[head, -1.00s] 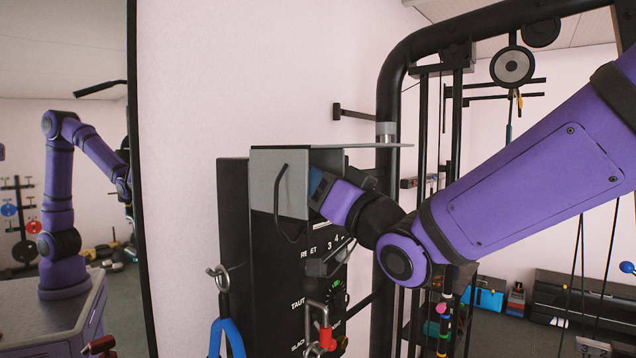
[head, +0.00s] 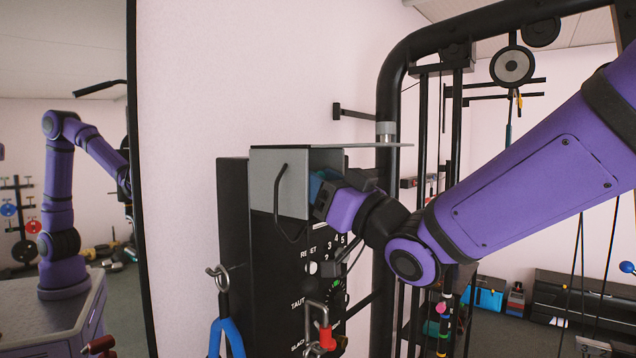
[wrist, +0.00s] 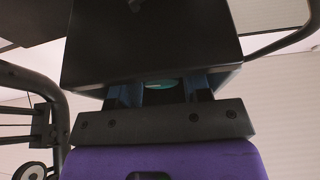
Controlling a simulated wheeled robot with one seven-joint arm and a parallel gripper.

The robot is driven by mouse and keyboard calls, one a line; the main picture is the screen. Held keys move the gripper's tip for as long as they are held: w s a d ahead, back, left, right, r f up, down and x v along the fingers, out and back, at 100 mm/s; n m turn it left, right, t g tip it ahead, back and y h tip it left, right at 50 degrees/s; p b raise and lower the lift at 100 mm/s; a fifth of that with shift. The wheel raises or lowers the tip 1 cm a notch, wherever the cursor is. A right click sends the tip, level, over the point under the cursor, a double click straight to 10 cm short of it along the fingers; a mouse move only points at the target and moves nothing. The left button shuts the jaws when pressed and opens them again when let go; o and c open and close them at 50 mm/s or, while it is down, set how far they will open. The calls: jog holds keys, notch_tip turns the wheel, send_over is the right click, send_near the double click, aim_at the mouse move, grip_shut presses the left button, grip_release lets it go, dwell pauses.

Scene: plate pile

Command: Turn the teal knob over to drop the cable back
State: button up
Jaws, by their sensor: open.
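The black control box (head: 235,240) stands against the wall, with a grey hood (head: 265,182) over the upper part of its face. My gripper (head: 320,188) reaches in under the hood from the right; its blue fingers are partly shaded there. In the wrist view my gripper (wrist: 163,92) is open, with one finger on each side of a small teal disc, which looks like the teal knob (wrist: 160,84). Only a sliver of the knob shows past the dark hood edge. I cannot tell whether the fingers touch it. The knob is hidden in the head view, and no cable can be made out for certain.
A thin flat plate (head: 350,146) juts out above the hood. Below are a carabiner with a red part (head: 326,335) and a blue loop (head: 226,335) on a hook. A black rack frame (head: 388,100) stands close on the right.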

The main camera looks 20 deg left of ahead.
jog(key=v, duration=1)
jog(key=shift+d, duration=0.4)
jog(key=shift+s+d+n, duration=0.15)
jog(key=shift+d+n, duration=0.05)
jog(key=shift+n, duration=0.2)
jog(key=shift+a+g, duration=0.15)
jog(key=shift+g, duration=0.25)
